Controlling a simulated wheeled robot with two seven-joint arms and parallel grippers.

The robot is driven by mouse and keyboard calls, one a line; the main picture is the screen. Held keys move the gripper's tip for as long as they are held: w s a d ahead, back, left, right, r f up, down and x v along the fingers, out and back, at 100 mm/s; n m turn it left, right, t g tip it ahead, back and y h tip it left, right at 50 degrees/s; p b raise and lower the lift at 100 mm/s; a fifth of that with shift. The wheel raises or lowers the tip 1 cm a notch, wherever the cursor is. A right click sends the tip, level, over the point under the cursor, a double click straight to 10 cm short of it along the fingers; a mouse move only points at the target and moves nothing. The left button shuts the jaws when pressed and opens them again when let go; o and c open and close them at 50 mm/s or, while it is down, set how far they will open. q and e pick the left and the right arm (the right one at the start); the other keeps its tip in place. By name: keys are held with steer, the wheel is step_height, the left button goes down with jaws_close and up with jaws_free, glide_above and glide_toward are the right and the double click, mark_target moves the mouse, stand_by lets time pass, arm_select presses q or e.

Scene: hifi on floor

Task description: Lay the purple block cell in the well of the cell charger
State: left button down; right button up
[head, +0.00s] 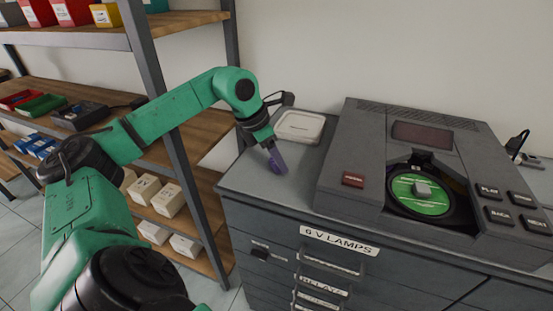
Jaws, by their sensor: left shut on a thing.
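My left gripper (270,145) is over the left part of the grey cabinet top, pointing down. It is shut on the purple block cell (278,161), whose lower part shows below the fingers. The cell is tilted and close to the cabinet top; I cannot tell if it touches. No thing is clearly marked as the cell charger. A dark box (79,116) with a recessed top sits on the wooden shelf at left, and may be it. My right gripper is not in view.
A shallow pale tray (299,126) lies behind the cell on the cabinet (262,184). A large grey disc player (355,140) with a green disc fills the cabinet's middle and right. Shelving (150,85) with bins and cartons stands at left, its upright near my arm.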

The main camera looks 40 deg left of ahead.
arm_select(q)
steer(key=shift+f, duration=0.15)
steer(key=shift+c, duration=1)
jaws_free()
